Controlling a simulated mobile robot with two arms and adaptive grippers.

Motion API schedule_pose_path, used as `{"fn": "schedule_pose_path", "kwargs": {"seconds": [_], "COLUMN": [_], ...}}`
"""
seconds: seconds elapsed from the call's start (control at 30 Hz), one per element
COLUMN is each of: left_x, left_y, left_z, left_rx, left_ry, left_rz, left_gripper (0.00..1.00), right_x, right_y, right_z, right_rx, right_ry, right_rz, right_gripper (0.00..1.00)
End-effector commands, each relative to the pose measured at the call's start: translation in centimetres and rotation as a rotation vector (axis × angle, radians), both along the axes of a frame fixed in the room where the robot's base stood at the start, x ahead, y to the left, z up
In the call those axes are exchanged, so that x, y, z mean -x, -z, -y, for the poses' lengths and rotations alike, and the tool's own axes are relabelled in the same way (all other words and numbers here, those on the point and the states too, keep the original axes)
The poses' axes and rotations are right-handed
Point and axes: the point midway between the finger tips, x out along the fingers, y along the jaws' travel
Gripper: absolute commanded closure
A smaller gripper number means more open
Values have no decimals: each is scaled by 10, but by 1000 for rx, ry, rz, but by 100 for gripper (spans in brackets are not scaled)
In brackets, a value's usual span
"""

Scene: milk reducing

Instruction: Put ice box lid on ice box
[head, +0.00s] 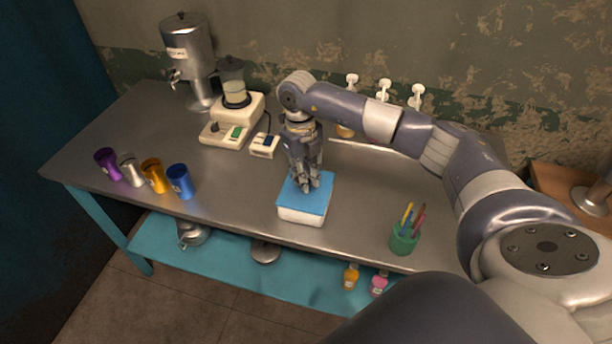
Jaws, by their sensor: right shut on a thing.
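The ice box (302,215) is a white box near the front edge of the metal table. Its blue lid (318,199) lies over the top of the box and looks roughly lined up with it. I cannot tell whether the lid is fully seated. My right gripper (307,187) points straight down at the middle of the lid and is shut on it, its fingers hiding part of the lid. My left gripper is not in view.
Purple, silver, orange and blue cups (180,182) stand at the table's left. A blender on a scale-like base (236,108) and a steel dispenser (188,55) stand behind. A green pen cup (403,239) is at the front right. The table between cups and box is clear.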

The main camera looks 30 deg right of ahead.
Motion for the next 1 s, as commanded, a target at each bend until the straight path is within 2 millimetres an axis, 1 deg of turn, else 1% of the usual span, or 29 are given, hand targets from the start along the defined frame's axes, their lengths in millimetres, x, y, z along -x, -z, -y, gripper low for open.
{"fn": "schedule_pose_path", "kwargs": {"seconds": [0.03,0.07,0.1,0.13,0.43,0.57,0.63,0.67,0.7,0.77,0.9,1.0], "left_x": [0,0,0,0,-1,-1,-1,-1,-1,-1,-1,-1], "left_y": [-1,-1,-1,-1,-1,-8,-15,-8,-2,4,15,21], "left_z": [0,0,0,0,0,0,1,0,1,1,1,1], "left_rx": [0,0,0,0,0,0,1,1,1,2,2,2], "left_ry": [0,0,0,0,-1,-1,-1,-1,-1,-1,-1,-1], "left_rz": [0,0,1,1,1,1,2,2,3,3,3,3], "left_gripper": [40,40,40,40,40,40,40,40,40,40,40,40], "right_x": [0,0,0,0,0,0,0,-2,-4,-5,-10,-12], "right_y": [-1,-1,-1,-1,-1,-10,-18,-19,-25,-39,-73,-95], "right_z": [0,0,0,0,0,0,0,0,0,0,-1,-1], "right_rx": [0,0,0,0,0,0,0,-1,0,1,0,-1], "right_ry": [0,0,0,0,0,0,0,0,0,0,0,0], "right_rz": [1,0,0,1,1,1,2,6,6,8,8,8], "right_gripper": [81,74,65,63,63,63,63,63,63,63,63,63]}}
